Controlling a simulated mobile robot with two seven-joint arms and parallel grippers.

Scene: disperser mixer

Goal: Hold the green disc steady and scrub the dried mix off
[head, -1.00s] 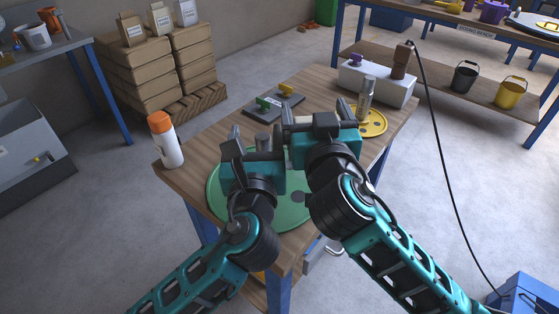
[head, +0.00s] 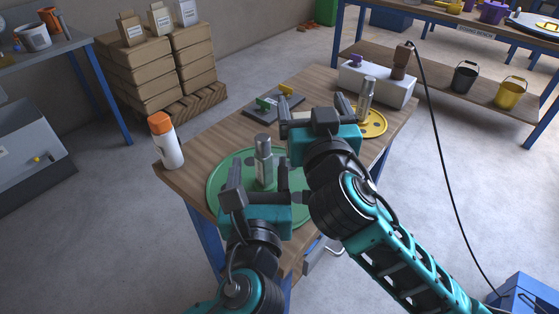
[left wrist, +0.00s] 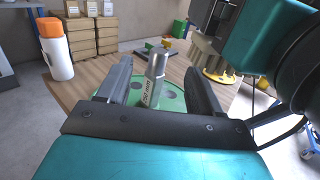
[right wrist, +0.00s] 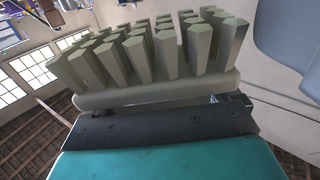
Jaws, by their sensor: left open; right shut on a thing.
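The green disc (head: 219,185) lies on the near part of the wooden table, with a grey metal shaft (head: 264,160) standing upright at its middle. My left gripper (head: 258,187) is open over the near side of the disc. In the left wrist view the shaft (left wrist: 154,82) shows between and beyond its spread fingers, apparently untouched. My right gripper (head: 315,118) is shut on a scrubbing brush, held above the disc's far right side. The brush's thick beige bristles (right wrist: 150,50) fill the right wrist view. Dark round patches show on the disc; I cannot tell holes from dried mix.
A white bottle with an orange cap (head: 166,140) stands at the table's left corner. A yellow disc (head: 374,124) with its own shaft lies beyond my right gripper. A dark tray with small blocks (head: 272,104) and a white box (head: 378,84) are farther back.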

